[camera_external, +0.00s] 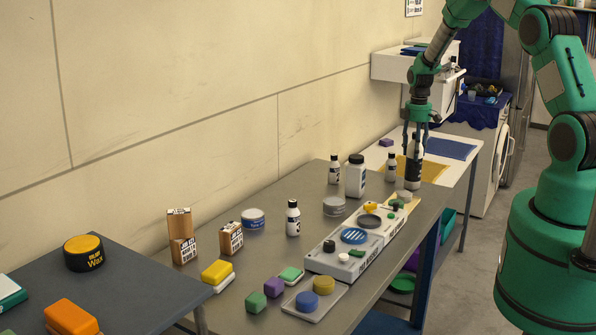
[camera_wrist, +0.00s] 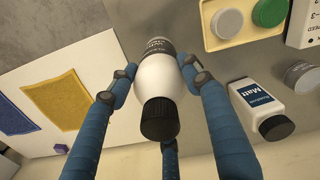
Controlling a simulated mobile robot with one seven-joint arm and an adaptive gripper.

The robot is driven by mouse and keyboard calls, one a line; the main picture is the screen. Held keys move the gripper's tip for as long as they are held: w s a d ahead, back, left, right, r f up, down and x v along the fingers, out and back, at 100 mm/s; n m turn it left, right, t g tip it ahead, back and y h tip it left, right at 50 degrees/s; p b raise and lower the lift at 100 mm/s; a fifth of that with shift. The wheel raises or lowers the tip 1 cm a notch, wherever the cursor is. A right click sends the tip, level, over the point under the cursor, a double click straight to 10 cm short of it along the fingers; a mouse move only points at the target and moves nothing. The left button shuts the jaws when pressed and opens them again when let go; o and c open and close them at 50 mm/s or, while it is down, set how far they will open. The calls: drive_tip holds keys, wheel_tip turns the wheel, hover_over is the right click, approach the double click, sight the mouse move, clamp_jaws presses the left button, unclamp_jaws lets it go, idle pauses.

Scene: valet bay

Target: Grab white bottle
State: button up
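My gripper (camera_external: 416,146) is at the far end of the grey table, with its fingers around the upper part of a white bottle (camera_external: 415,162). The bottle has a dark lower band and looks upright; whether its base touches the table is unclear. In the wrist view, the white bottle (camera_wrist: 158,77) shows its black cap towards me. The blue fingers of my gripper (camera_wrist: 160,68) converge on it, with tips against both sides. A larger white bottle (camera_external: 355,178) with a black cap stands to the left; its blue "Matt" label shows in the wrist view (camera_wrist: 262,108).
Small white bottles (camera_external: 335,172), (camera_external: 391,168), (camera_external: 293,219) stand nearby. A white table (camera_external: 462,165) with blue and yellow cloths adjoins behind.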

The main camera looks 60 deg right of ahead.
sight(415, 140)
clamp_jaws()
drive_tip(key=shift+r, duration=0.1)
wheel_tip(415, 140, up, 4)
drive_tip(key=shift+w+f+b, duration=0.1)
drive_tip(key=shift+f+b, duration=0.05)
drive_tip(key=shift+b, duration=0.25)
drive_tip(key=s+a+r+b, duration=0.1)
drive_tip(key=s+a, duration=0.9)
drive_tip(key=s, duration=0.2)
drive_tip(key=shift+a+b, duration=0.3)
drive_tip(key=shift+b, duration=0.05)
drive_tip(key=shift+r, duration=0.1)
